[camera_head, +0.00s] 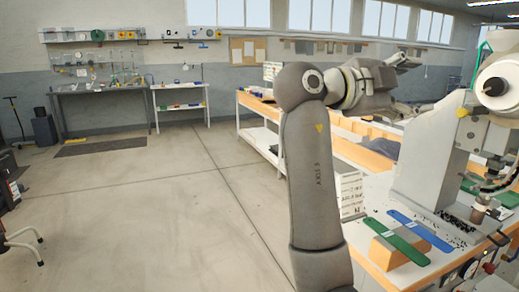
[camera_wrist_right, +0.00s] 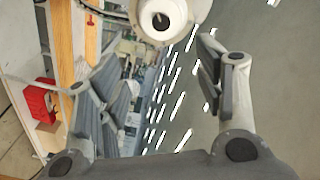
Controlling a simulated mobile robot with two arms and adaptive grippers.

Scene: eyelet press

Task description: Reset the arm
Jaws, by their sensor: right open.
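My right arm rises through the middle of the head view, and its right gripper (camera_head: 412,84) is held in the air to the left of the press head. In the right wrist view the fingers of this gripper (camera_wrist_right: 163,90) are spread wide with nothing between them. The eyelet press (camera_head: 432,155), a light grey machine with a round white head, stands on the workbench at the right. The press head also shows at the top of the right wrist view (camera_wrist_right: 168,18). My left gripper is not in view.
A long bench runs behind my arm.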

